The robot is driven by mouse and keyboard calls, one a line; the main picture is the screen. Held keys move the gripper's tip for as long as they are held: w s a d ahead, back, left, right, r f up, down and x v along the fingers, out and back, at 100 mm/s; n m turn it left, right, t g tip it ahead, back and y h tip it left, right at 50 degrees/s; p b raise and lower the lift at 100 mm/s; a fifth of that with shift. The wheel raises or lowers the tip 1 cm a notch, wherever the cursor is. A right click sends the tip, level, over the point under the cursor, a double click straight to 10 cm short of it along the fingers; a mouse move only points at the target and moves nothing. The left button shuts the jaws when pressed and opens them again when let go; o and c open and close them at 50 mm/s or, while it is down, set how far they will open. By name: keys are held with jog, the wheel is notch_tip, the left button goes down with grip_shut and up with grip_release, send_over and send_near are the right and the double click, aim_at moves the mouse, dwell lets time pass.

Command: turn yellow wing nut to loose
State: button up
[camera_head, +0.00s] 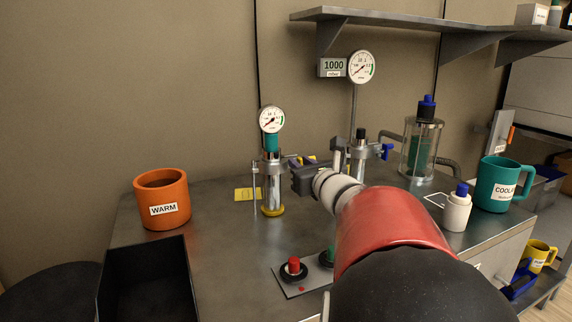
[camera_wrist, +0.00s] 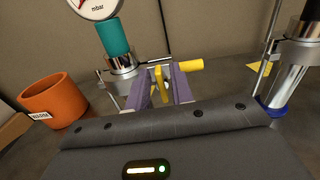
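The yellow wing nut (camera_wrist: 160,84) shows in the wrist view at the clamp beside a steel column with a teal collar (camera_wrist: 113,38). One thin wing stands upright between the two purple fingers of my gripper (camera_wrist: 158,76). The fingers are apart, one on each side of the wing, with what look like narrow gaps; firm contact does not show. In the head view my gripper (camera_head: 296,170) reaches the right side of the gauge column (camera_head: 271,170) and mostly hides the nut.
A yellow cylindrical end (camera_wrist: 190,65) lies just right of the fingers. A second column with a blue knob (camera_head: 387,152) stands to the right. An orange WARM mug (camera_head: 162,200), a black bin (camera_head: 150,275) and a red button (camera_head: 293,265) are on the bench.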

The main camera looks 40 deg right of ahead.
grip_shut()
jog(key=shift+f+b, duration=0.1)
jog(key=shift+b, duration=0.3)
jog(key=shift+w+a+f+n+b, duration=0.1)
jog(key=shift+a+f+n+b, duration=0.1)
jog(key=shift+n+b, duration=2.5)
jog(key=shift+s+a+f+n+b, duration=0.1)
jog(key=shift+a+n+b, duration=0.05)
jog(key=shift+n+b, duration=2.5)
jog(key=shift+w+a+f+n+b, duration=0.1)
jog(key=shift+a+n+b, duration=0.1)
jog(key=shift+n+b, duration=2.5)
